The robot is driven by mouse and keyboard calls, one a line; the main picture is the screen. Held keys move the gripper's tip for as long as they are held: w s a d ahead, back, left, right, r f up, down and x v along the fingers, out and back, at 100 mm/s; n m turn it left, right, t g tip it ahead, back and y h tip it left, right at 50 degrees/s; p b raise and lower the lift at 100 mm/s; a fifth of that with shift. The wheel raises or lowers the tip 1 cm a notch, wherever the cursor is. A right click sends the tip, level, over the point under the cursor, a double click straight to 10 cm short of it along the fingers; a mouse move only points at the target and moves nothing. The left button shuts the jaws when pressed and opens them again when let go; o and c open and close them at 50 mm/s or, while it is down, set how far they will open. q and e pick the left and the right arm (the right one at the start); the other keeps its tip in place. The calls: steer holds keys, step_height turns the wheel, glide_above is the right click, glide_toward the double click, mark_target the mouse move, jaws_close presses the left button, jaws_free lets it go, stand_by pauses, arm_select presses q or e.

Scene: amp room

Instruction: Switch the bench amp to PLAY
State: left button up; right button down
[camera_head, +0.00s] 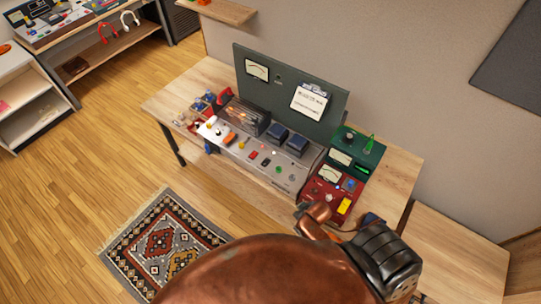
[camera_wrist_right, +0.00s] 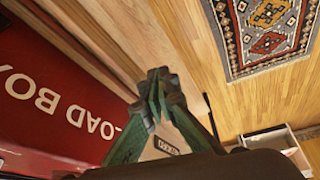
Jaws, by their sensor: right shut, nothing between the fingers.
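The bench amp (camera_head: 262,178) stands on the wooden bench in the head view. It is a silver chassis with glowing tubes, dark blue transformer blocks and a row of coloured knobs and switches along its front panel. The panel lettering and switch position are too small to read. My right gripper (camera_wrist_right: 155,90) has green fingers, closed together and empty, in the right wrist view. It is beside the red load box (camera_wrist_right: 45,100), over the bench edge; I cannot tell if they touch. In the head view my right arm hides the fingers. My left gripper is out of view.
The red unit (camera_head: 328,190) and a green unit (camera_head: 352,150) stand right of the amp. A dark green meter panel (camera_head: 290,82) rises behind. Small items crowd the amp's left. A patterned rug (camera_head: 165,245) lies on the floor. The bench's far left top is clear.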

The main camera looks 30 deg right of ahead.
steer(key=w+a+r+n+t+y+p, duration=0.1)
steer(key=w+r, duration=0.3)
steer(key=r, duration=0.4)
steer(key=w+r+n+t+p, duration=0.1)
steer(key=w+r+p, duration=0.15)
steer(key=r, duration=0.55)
steer(key=w+d+r+t, duration=0.1)
steer(key=w+d+r, duration=0.1)
steer(key=w, duration=0.4)
steer(key=w+d+r+n+t+y, duration=0.1)
steer(key=w+d+r, duration=0.1)
steer(key=w, duration=0.5)
steer(key=shift+d+r+y+b, duration=0.3)
steer(key=shift+d+r+b, duration=0.1)
steer(key=shift+r, duration=0.1)
steer(key=shift+w, duration=0.15)
glide_above(266, 159)
steer(key=s, duration=0.2)
steer(key=f, duration=0.3)
steer(key=f+p, duration=0.1)
steer(key=f, duration=0.3)
steer(key=shift+s+d+f, duration=0.1)
steer(key=shift+s, duration=0.1)
steer(key=shift+d+f, duration=0.2)
steer(key=shift+f, duration=1.75)
steer(key=shift+d, duration=0.1)
